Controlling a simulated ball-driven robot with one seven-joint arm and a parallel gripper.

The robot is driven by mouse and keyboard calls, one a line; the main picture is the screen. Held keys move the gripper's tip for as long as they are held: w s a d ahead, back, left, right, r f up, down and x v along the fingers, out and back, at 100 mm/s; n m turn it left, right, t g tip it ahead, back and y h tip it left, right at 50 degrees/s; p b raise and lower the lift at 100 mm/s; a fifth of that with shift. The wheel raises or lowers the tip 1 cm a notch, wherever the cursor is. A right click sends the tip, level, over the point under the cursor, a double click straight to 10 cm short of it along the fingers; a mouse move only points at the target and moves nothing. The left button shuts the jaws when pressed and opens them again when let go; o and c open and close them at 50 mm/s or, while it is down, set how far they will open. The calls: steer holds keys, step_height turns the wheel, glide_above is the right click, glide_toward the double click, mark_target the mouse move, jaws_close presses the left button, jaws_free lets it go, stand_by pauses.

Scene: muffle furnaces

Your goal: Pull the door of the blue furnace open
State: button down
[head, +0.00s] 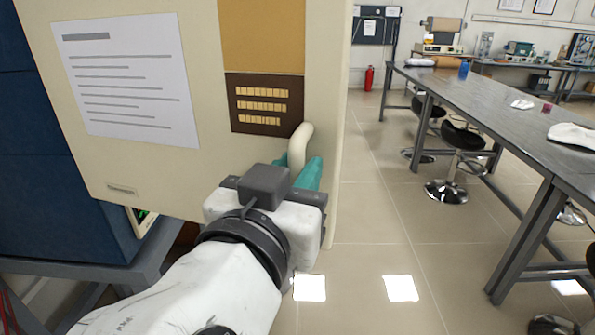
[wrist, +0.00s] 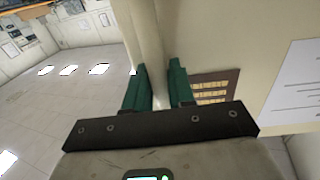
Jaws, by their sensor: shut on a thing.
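The furnace door (head: 190,165) is a cream panel with a printed sheet and a dark label plate on it. It stands swung out from the blue furnace body (head: 55,150) at the left in the head view. The pale curved door handle (head: 301,140) is near the door's right edge. My gripper (head: 306,168) has its teal fingers around the handle. In the wrist view my gripper (wrist: 160,85) is shut on the handle (wrist: 150,50), one finger on each side. The furnace chamber is hidden behind the door.
A long grey table (head: 480,98) with several black stools (head: 458,150) under and beside it runs along the right. The tiled floor (head: 385,215) between door and table is clear. A red extinguisher (head: 369,78) stands far back. The furnace rests on a grey stand (head: 95,273).

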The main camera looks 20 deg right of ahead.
steer(key=c, duration=1.1)
jaws_free()
steer(key=b+v, duration=0.2)
steer(key=v, duration=0.8)
steer(key=shift+s+a, duration=0.25)
steer(key=shift+s, duration=0.05)
